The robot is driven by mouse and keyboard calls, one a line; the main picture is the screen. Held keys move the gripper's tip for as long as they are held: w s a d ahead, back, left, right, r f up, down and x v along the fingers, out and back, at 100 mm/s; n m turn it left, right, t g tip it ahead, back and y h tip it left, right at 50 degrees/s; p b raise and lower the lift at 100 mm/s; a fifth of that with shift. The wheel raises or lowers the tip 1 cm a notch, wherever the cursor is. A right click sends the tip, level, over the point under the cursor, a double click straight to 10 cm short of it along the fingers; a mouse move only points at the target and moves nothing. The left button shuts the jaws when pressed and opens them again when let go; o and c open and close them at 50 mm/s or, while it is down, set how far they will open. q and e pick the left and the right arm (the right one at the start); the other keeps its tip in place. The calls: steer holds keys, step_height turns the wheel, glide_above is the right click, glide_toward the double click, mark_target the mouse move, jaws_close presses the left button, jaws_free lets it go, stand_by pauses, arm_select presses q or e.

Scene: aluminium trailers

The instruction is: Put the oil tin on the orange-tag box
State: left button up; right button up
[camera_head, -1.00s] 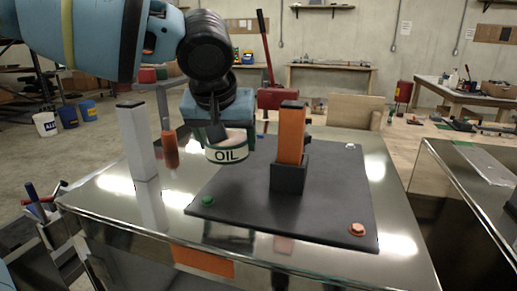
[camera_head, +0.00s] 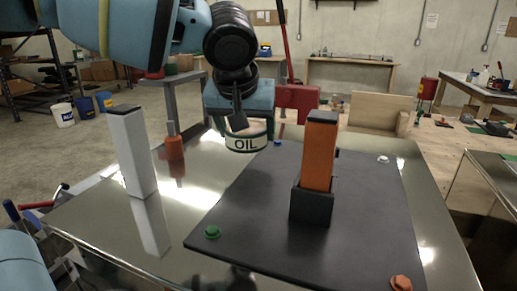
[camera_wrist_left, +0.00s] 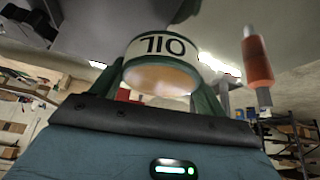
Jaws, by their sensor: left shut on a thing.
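The oil tin (camera_head: 247,143), a short round tin with a white OIL label and green bands, is held by my left gripper (camera_head: 240,122). The gripper is shut on it from above. The tin hangs over the shiny metal top (camera_head: 95,220), by the back left edge of a dark plate (camera_head: 255,215); I cannot tell its exact height. In the left wrist view the tin (camera_wrist_left: 165,50) sits between the green fingers (camera_wrist_left: 160,88). The orange tag seen earlier on this box's front is out of view now. My right gripper is not in view.
An orange block (camera_head: 319,150) stands upright in a black holder (camera_head: 311,203) on the plate. A white post (camera_head: 131,150) and an orange-handled tool (camera_head: 175,155) stand left. Green (camera_head: 212,231) and orange (camera_head: 400,283) knobs mark plate corners.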

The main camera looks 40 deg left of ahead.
arm_select(q)
steer(key=w+a, duration=0.2)
steer(key=a, duration=0.1)
steer(key=w+a+p, duration=0.1)
steer(key=w+a, duration=0.2)
steer(key=w+a+f, duration=0.1)
steer(key=w+a, duration=0.2)
steer(key=a, duration=0.1)
steer(key=shift+w, duration=0.15)
steer(key=shift+w+a+f+p, duration=0.15)
steer(key=shift+w+a+p, duration=0.15)
steer(key=shift+w+a, duration=0.15)
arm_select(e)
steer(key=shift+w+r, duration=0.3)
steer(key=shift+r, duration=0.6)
arm_select(q)
steer(key=shift+w+a, duration=0.15)
steer(key=shift+a, duration=0.15)
step_height(320, 180, down, 3)
steer(key=shift+f+p, duration=0.1)
steer(key=shift+p, duration=0.3)
steer(key=shift+f, duration=0.2)
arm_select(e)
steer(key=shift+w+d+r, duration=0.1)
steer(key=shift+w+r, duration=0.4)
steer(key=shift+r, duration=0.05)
